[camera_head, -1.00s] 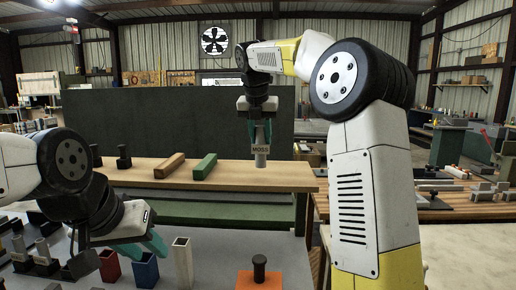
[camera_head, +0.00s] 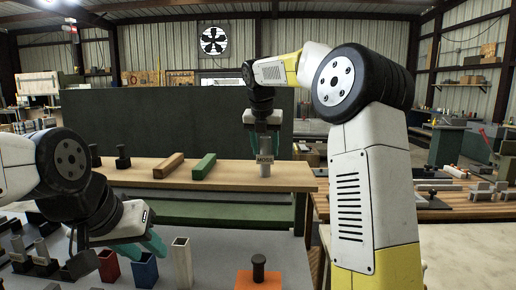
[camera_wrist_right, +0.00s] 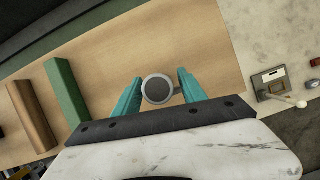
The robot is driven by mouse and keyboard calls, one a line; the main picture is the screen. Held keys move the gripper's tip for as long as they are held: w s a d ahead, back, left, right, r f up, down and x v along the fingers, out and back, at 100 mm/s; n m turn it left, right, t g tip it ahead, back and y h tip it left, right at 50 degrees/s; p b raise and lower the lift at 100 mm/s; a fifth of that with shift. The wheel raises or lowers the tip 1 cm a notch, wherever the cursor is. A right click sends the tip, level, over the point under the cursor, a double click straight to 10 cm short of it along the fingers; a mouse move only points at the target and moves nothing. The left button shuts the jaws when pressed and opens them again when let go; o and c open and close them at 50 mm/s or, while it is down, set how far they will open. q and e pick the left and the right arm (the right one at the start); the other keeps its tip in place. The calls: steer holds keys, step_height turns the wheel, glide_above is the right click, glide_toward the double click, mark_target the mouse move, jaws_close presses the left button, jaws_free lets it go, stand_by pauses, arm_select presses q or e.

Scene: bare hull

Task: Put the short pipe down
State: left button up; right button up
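The short pipe (camera_head: 265,170) is a grey tube with a "MOSS" label, standing upright on the wooden board (camera_head: 230,178) near its right end. In the right wrist view its round open end (camera_wrist_right: 158,89) shows between the teal fingers. My right gripper (camera_head: 264,146) is around the pipe's upper part with its fingers spread apart, a narrow gap showing beside the pipe. My left gripper (camera_head: 143,250) is low at the left, above the grey table; its fingers partly hide each other, so its opening is unclear.
A green bar (camera_head: 204,166) and a brown bar (camera_head: 169,166) lie on the board left of the pipe, with bare wood between. Black knobbed pieces (camera_head: 123,158) stand further left. Red, blue (camera_head: 145,272) and white (camera_head: 182,262) square tubes and an orange block (camera_head: 259,279) stand on the near table.

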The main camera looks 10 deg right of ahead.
stand_by(0.3)
steer(key=v, duration=1.1)
steer(key=s+m, duration=0.7)
steer(key=s+d+f+m+t+y, duration=0.2)
steer(key=s+f+m+y, duration=0.1)
steer(key=s+f+m, duration=1.6)
steer(key=shift+s+f+m+y, duration=0.3)
steer(key=shift+s+m+y, duration=0.1)
steer(key=shift+s+m, duration=2)
steer(key=shift+w, duration=0.2)
